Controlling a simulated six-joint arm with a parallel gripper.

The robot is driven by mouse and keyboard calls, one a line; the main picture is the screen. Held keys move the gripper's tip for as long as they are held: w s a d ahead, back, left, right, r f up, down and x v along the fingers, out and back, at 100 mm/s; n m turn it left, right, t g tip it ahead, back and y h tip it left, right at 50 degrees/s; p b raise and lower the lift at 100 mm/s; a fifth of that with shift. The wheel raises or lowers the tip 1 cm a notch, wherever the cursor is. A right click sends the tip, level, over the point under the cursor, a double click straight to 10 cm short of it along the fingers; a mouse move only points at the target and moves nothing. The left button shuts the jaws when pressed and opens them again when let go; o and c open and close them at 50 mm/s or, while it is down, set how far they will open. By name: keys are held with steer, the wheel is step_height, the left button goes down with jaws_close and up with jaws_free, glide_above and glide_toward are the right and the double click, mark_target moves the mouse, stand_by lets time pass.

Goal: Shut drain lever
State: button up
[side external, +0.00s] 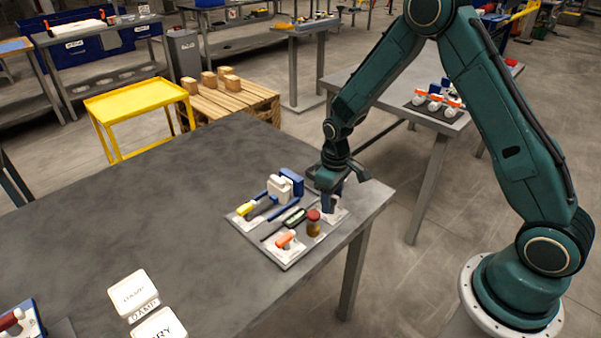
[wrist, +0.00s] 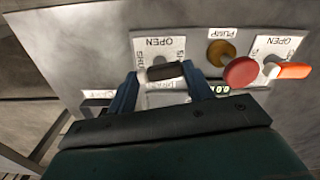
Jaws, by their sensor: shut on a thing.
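The drain lever (wrist: 165,72) is a dark handle lying sideways across a white plate (wrist: 156,44) in the wrist view. The plate reads OPEN at its top, with smaller lettering at its sides. A partly covered label below it seems to read DRAIN. My gripper (wrist: 161,84) has its two blue fingers at either end of the handle and is shut on it. In the side view my gripper (side external: 330,203) is low over the right end of the grey panel (side external: 286,259), where it mostly hides the lever.
In the side view, blue and white press parts (side external: 286,187) stand left of my gripper.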

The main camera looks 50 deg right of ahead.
mark_target(332, 201)
steer(key=shift+r+m, duration=0.1)
steer(key=shift+m, duration=1)
steer(key=o, duration=1)
steer(key=shift+r, duration=0.1)
step_height(332, 201, up, 14)
steer(key=shift+f, duration=0.2)
